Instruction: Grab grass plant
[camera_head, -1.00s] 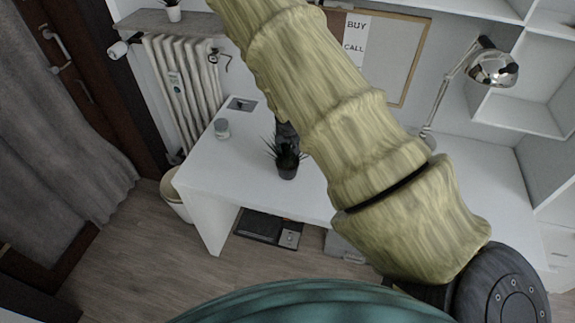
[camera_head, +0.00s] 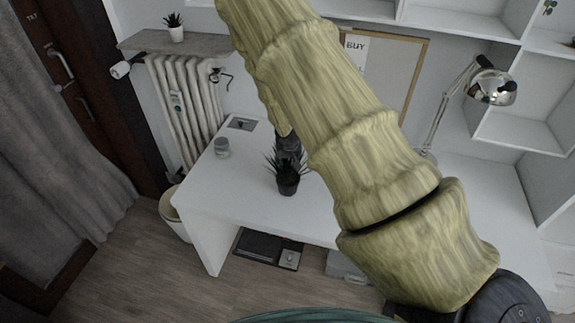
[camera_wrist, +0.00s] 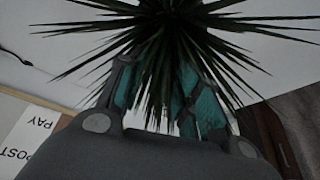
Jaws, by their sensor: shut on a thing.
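The grass plant (camera_head: 288,183) has dark spiky leaves and a small dark pot. In the head view it shows in front of the white desktop, left of my arm; I cannot tell whether its pot touches the desk. My gripper (camera_head: 289,146) shows as a dark shape just behind the leaves, partly hidden by them and by my arm. In the wrist view the leaves (camera_wrist: 165,40) fan out around and between my gripper's teal-padded fingers (camera_wrist: 163,95). My gripper is shut on the plant. The pot and the exact contact are hidden there.
A small grey jar (camera_head: 222,147) stands on the white desk (camera_head: 240,195) to the left. A chrome lamp (camera_head: 493,87) stands at the right. Another small plant in a white pot (camera_head: 176,33) sits on the radiator shelf. A bin (camera_head: 172,214) stands beside the desk.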

